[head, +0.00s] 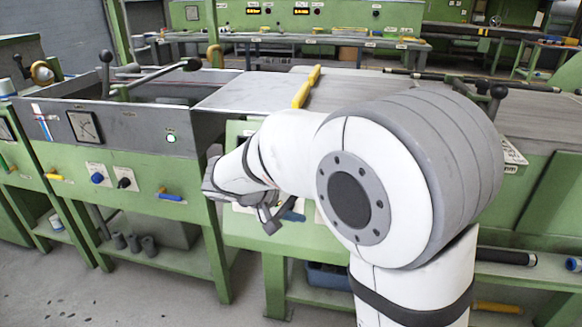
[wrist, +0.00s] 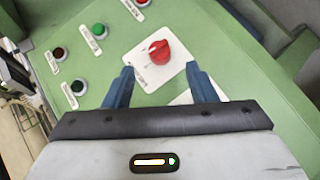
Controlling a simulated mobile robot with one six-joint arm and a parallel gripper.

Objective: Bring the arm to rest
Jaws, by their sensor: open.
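My arm reaches from the lower right over the front of the green machine (head: 248,150). My gripper (head: 279,217) hangs in front of the machine's green front panel in the head view, partly hidden by my own wrist. In the wrist view my gripper (wrist: 160,84) is open, with its two blue fingers apart and nothing between them. A red knob (wrist: 159,52) on a white plate (wrist: 137,62) lies just beyond the fingertips. I cannot tell whether the fingers touch the panel.
A yellow bar (head: 307,87) lies on the machine's grey top. Grey floor (head: 150,295) is free at the lower left.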

